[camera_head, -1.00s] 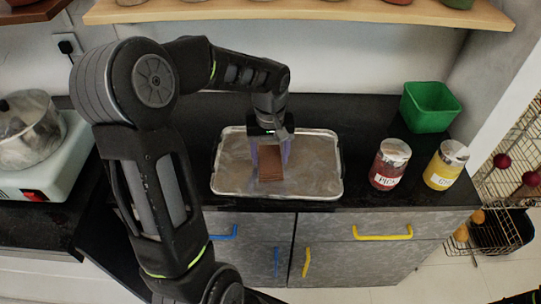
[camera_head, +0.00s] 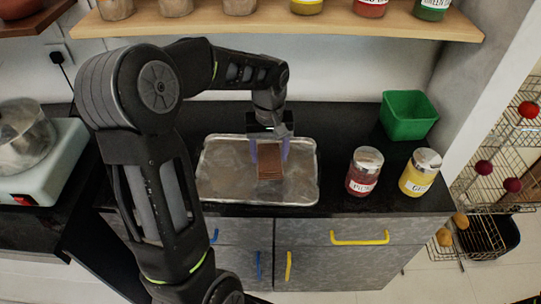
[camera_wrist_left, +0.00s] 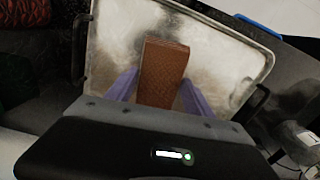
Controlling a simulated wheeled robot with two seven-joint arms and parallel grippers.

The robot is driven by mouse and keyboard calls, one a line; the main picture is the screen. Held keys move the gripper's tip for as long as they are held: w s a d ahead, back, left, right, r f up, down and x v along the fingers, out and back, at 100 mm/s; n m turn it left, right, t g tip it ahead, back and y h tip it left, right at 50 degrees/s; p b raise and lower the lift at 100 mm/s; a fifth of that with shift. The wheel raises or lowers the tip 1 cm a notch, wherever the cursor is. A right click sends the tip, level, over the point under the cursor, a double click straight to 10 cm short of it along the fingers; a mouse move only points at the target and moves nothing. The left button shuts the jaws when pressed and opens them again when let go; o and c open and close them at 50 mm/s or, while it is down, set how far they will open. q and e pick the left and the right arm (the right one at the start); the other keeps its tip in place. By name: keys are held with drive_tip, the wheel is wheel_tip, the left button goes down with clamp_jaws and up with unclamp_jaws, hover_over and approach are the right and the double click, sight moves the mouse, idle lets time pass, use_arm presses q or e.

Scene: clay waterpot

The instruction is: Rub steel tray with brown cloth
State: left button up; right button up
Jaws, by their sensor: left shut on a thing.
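The steel tray (camera_head: 215,185) lies flat on the black counter, its surface marked with smudges. The brown cloth (camera_head: 269,165) is folded into a small block over the middle of the tray. My left gripper (camera_head: 269,153) reaches down over the tray and is shut on the cloth, with a purple finger on each side. In the left wrist view the cloth (camera_wrist_left: 163,70) stands out between the fingers in front of the tray (camera_wrist_left: 215,40). I cannot tell whether the cloth touches the tray. My right gripper is not in view.
A red-labelled jar (camera_head: 364,172) and a yellow jar (camera_head: 420,173) stand right of the tray, with a green bin (camera_head: 408,116) behind them. A pot (camera_head: 22,130) sits on a white stove (camera_head: 62,160) at left. A wooden shelf (camera_head: 270,28) with jars hangs above.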

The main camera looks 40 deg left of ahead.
use_arm(q)
drive_tip(key=shift+r+p, duration=1.35)
drive_tip(key=shift+r, duration=0.8)
